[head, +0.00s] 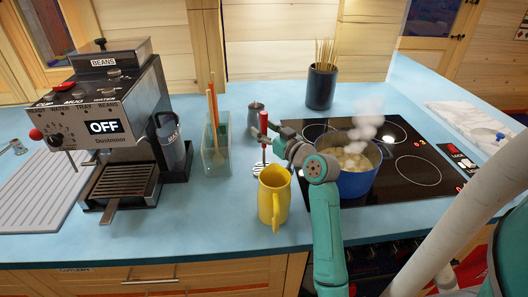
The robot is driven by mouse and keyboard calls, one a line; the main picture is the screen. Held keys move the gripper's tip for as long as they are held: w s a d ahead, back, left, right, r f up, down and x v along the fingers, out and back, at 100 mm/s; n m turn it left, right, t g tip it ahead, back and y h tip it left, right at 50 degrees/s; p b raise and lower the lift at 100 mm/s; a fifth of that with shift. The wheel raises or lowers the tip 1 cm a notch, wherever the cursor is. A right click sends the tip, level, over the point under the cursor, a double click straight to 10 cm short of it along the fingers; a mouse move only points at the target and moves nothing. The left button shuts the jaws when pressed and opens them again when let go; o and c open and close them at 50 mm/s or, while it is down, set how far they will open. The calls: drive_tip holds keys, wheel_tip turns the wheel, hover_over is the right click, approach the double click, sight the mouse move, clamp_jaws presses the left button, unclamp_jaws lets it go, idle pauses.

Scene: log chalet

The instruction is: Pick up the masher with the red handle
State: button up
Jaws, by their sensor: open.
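The masher (264,154) stands upright on the blue counter, behind the yellow jug, with its red handle at the top and its round metal mashing plate at the bottom. The jug hides part of the area in front of the plate. My gripper (270,127) is open and sits at the height of the red handle, reaching in from the right. Its fingers overlap the handle in the picture. I cannot tell whether they touch it.
The yellow jug (274,196) stands in front of the masher. A steaming blue pot (355,184) is on the black hob (415,150) to the right. A utensil holder (216,150) and coffee machine (105,130) are left. A grey canister (255,113) and black pot of sticks (321,88) stand behind.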

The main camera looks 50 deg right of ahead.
drive_tip(key=shift+w+d, duration=0.1)
drive_tip(key=shift+w, duration=0.2)
clamp_jaws()
